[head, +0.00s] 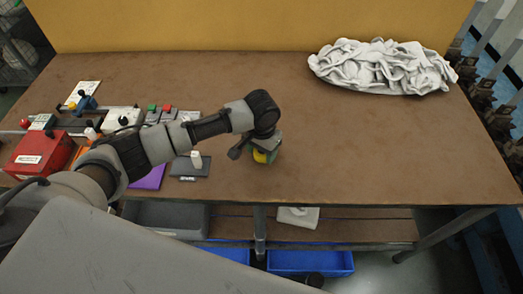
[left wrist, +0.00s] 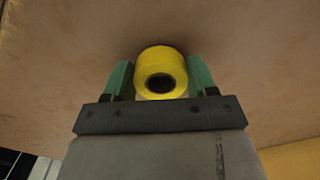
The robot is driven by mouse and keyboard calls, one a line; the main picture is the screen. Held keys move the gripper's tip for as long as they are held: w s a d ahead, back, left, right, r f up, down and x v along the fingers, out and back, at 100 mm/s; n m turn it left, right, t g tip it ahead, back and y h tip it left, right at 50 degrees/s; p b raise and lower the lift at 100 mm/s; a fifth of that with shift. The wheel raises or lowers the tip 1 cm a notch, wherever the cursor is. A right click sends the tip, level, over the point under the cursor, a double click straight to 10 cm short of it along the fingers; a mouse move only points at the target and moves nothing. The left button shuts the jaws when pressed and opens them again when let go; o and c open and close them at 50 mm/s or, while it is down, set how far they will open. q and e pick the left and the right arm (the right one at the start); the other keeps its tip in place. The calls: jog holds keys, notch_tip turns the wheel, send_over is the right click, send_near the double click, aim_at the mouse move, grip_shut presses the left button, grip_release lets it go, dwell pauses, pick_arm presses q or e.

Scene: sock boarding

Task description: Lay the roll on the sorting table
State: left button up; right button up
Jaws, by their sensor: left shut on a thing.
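The yellow roll (left wrist: 160,66) sits between the two green fingers of my left gripper (left wrist: 160,80) in the left wrist view, its dark core hole facing the camera. The gripper is shut on the roll. The roll is at or close above the tabletop; whether it touches cannot be told. My right gripper is not in view.
A heap of white cloth (head: 380,68) lies at the back right. A red box (head: 40,152), a purple piece (head: 149,178), a dark grey plate (head: 190,168) and several small devices crowd the left. The table's middle and right are clear. Blue bins (head: 320,262) stand below.

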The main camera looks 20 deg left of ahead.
pick_arm(q)
jog(key=shift+f, duration=0.4)
jog(key=o, duration=0.9)
jog(key=shift+f, duration=0.1)
notch_tip(320, 180, up, 12)
jog(key=shift+r, duration=0.15)
jog(key=shift+d, duration=0.1)
